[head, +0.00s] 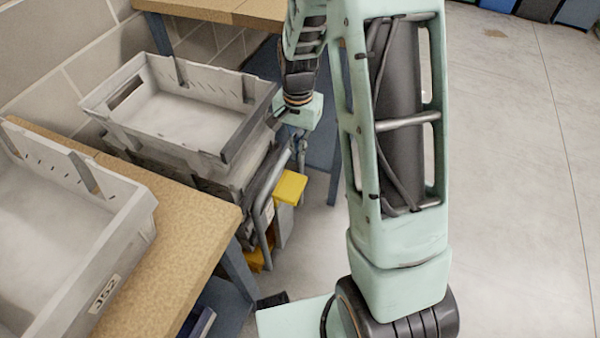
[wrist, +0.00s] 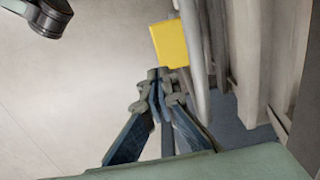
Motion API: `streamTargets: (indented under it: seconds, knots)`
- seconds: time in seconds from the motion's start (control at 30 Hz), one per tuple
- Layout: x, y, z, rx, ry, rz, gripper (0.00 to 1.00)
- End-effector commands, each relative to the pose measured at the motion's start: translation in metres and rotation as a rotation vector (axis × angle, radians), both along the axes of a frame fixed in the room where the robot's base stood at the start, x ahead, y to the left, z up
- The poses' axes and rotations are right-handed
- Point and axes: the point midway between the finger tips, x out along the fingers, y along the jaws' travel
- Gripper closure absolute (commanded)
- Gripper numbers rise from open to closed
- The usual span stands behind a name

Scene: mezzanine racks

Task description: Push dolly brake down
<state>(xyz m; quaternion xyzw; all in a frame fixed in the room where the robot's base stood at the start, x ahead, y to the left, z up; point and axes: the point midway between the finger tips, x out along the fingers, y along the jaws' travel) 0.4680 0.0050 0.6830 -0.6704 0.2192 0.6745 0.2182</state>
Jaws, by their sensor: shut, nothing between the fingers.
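The dolly (head: 262,215) stands in the gap between two benches, with a grey crate stacked on it. A yellow pedal (head: 290,188), which looks like the brake, sticks out from its near end on a grey arm. It also shows in the wrist view (wrist: 169,45), just beyond my fingertips. My gripper (wrist: 158,76) is shut and empty, its tips close to the pedal's lower edge in that picture. I cannot tell whether they touch. In the head view my gripper (head: 301,143) is above the pedal, partly hidden by my wrist.
A grey crate (head: 140,215) sits on the near wooden bench (head: 185,235) at left. Another bench (head: 225,10) stands behind. A lower yellow part (head: 256,260) shows near the floor. The concrete floor (head: 520,200) at right is clear.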

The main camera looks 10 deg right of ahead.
Motion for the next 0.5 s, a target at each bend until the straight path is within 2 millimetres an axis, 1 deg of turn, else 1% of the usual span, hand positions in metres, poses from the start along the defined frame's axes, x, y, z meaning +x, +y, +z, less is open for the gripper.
streamTargets:
  seconds: [0.17, 0.27, 0.37, 0.5]
  knots:
    - [0.001, 0.0, 0.0, 0.0, -0.004, 0.0, 1.0]
    - [0.001, 0.0, -0.005, 0.0, -0.004, 0.0, 1.0]
    - [0.001, 0.0, -0.018, 0.0, -0.002, 0.0, 1.0]
    - [0.0, 0.0, -0.046, 0.0, 0.0, 0.0, 1.0]
